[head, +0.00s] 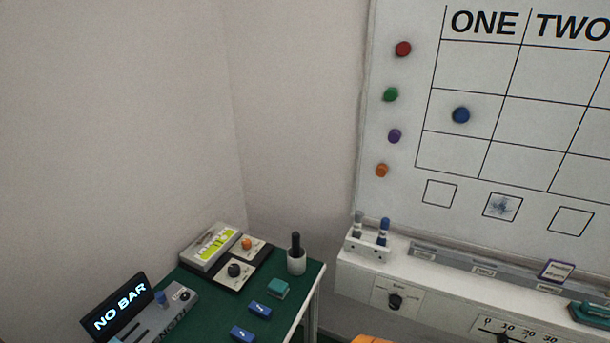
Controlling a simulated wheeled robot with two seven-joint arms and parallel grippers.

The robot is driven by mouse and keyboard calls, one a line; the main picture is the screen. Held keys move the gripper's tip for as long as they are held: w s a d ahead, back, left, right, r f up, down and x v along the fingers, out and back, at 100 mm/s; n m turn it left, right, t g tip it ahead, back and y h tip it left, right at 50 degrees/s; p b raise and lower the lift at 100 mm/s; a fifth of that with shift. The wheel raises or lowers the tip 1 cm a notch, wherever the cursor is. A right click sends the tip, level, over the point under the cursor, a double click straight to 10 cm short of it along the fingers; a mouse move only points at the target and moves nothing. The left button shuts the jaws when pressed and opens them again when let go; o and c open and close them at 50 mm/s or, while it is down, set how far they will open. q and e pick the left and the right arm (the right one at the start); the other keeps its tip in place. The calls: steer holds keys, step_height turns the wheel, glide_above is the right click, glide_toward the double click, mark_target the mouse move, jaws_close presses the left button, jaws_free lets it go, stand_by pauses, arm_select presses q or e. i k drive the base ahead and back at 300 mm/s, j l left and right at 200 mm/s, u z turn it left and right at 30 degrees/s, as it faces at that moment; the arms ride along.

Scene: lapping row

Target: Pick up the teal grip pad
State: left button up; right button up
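A small teal block (278,288), which looks like the teal grip pad, lies on the dark green table top (285,325) in the head view. It sits near the table's right edge, in front of a white holder with a black-handled tool. Nothing is touching it from above. Another teal item (590,312) lies on the ledge under the whiteboard, cut off by the right edge. Neither of my grippers is in view.
The white holder (297,262) stands behind the block. Two blue blocks (260,311) lie in front of it. A whiteboard (480,75) hangs at right above a ledge with markers (383,232).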

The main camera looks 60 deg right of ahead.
mark_target(277, 288)
steer(key=z, duration=1.7)
steer(key=u, duration=1.85)
steer(key=z, duration=1.85)
